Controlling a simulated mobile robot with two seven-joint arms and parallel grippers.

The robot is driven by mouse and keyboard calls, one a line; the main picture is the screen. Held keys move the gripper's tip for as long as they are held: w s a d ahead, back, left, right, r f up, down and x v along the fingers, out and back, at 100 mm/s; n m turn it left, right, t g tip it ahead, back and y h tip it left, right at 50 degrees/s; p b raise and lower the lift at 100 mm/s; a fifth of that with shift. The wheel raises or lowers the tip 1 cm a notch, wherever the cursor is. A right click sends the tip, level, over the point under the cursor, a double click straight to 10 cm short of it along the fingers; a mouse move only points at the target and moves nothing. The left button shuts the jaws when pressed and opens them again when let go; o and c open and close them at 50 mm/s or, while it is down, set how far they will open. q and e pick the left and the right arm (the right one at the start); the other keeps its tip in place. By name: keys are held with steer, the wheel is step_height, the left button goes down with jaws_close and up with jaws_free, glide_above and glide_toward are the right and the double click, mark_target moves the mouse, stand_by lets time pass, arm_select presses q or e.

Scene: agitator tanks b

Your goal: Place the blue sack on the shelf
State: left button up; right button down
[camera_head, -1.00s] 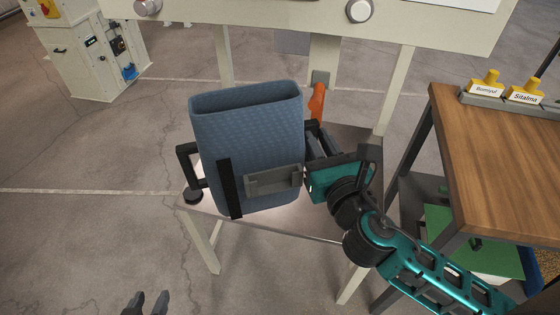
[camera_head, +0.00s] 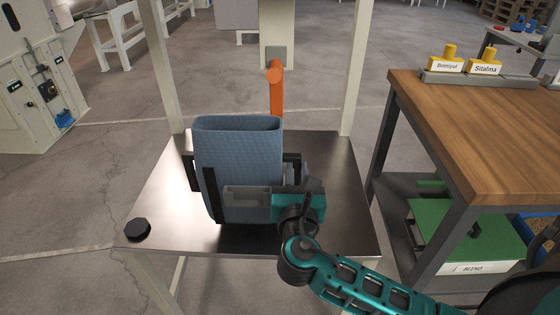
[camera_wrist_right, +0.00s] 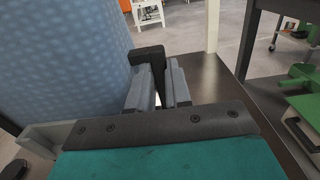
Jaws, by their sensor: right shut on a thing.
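The blue sack (camera_head: 238,150), open at the top with black handles, stands upright over the metal surface (camera_head: 160,200) below the orange spout. I cannot tell whether its base touches this surface. My right gripper (camera_head: 299,180) is at the sack's right side, its fingers partly hidden in the head view. In the right wrist view, the fingers of my right gripper (camera_wrist_right: 159,88) are shut on the sack's black handle (camera_wrist_right: 149,54), beside the sack's blue wall (camera_wrist_right: 65,55). My left gripper is out of view.
The orange spout (camera_head: 276,90) hangs just behind the sack. A black knob (camera_head: 138,230) sits at the surface's front left corner. Pale posts (camera_head: 358,70) rise at the back.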

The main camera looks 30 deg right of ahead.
mark_target(296, 180)
steer(key=w+d+f+b, duration=0.2)
steer(key=w+d, duration=0.1)
steer(key=w, duration=0.3)
steer(key=w+d+f+b, duration=0.2)
steer(key=w+d+b, duration=0.1)
steer(key=w, duration=0.3)
steer(key=shift+d, duration=0.7)
steer(key=c, duration=1.1)
jaws_free()
steer(key=shift+r, duration=0.1)
steer(key=shift+o, duration=0.2)
steer(key=p+v, duration=0.2)
steer(key=v, duration=0.8)
steer(key=shift+s+a+r+p, duration=0.15)
steer(key=shift+s+a+p, duration=0.05)
steer(key=shift+s+p, duration=0.15)
steer(key=shift+s+a, duration=0.3)
steer(key=shift+s, duration=0.2)
